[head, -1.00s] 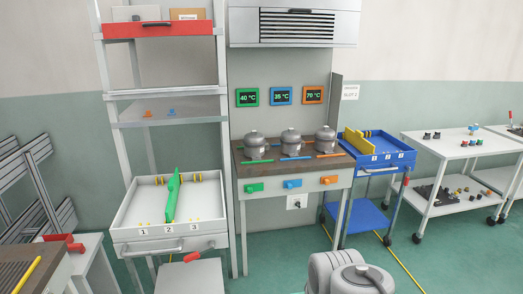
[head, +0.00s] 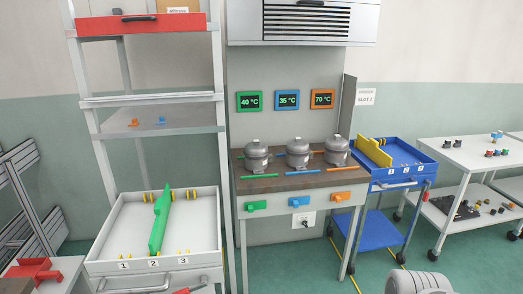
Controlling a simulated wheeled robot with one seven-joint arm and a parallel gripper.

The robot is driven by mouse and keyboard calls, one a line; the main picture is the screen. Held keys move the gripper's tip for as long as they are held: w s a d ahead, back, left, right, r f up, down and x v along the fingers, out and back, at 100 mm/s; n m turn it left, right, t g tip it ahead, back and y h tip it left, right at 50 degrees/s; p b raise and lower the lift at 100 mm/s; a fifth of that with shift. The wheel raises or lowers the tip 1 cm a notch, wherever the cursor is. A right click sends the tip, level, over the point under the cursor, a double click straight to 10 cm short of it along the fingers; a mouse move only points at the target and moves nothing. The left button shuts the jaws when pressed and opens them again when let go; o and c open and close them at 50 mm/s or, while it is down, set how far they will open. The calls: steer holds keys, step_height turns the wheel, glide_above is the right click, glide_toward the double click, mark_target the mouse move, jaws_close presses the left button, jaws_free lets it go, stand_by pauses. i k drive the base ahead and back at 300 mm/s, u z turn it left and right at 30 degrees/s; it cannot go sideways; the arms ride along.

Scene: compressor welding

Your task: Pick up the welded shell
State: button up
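Three grey compressor shells stand upright in a row on the brown-topped bench: the left shell (head: 257,156), the middle shell (head: 297,152) and the right shell (head: 337,150). The frames do not show which of them is the welded one. Each stands behind a coloured strip: green, blue and orange. My gripper is not in view. Only a rounded grey piece of my arm shows at the bottom right edge, well in front of and apart from the bench.
The bench (head: 274,184) has green, blue and orange handles on its front. A white tray cart (head: 125,230) with a green divider stands left, a blue cart (head: 407,178) right. A white cart (head: 465,155) is farther right. The green floor before the bench is partly clear.

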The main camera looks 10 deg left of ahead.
mark_target(257, 156)
steer(key=i, duration=3.05)
steer(key=u, duration=2.85)
